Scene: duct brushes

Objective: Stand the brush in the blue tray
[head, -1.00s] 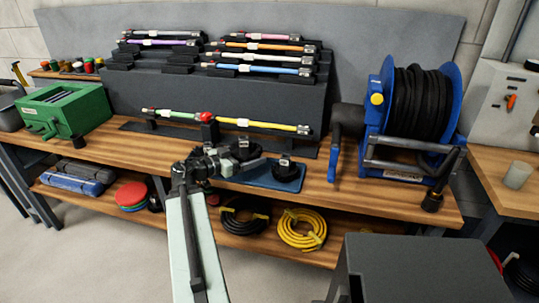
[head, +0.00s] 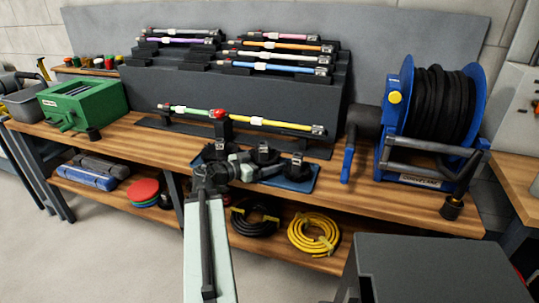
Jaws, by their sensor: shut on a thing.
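The blue tray (head: 301,184) lies on the wooden bench, partly hidden by my arm. A black brush (head: 297,167) with a round base stands upright on its right part.
Behind the tray a low rack holds a green rod (head: 190,110) and a yellow rod (head: 275,124). A hose reel (head: 435,110) stands to the right and a green box (head: 82,103) to the left. The bench between box and tray is mostly clear.

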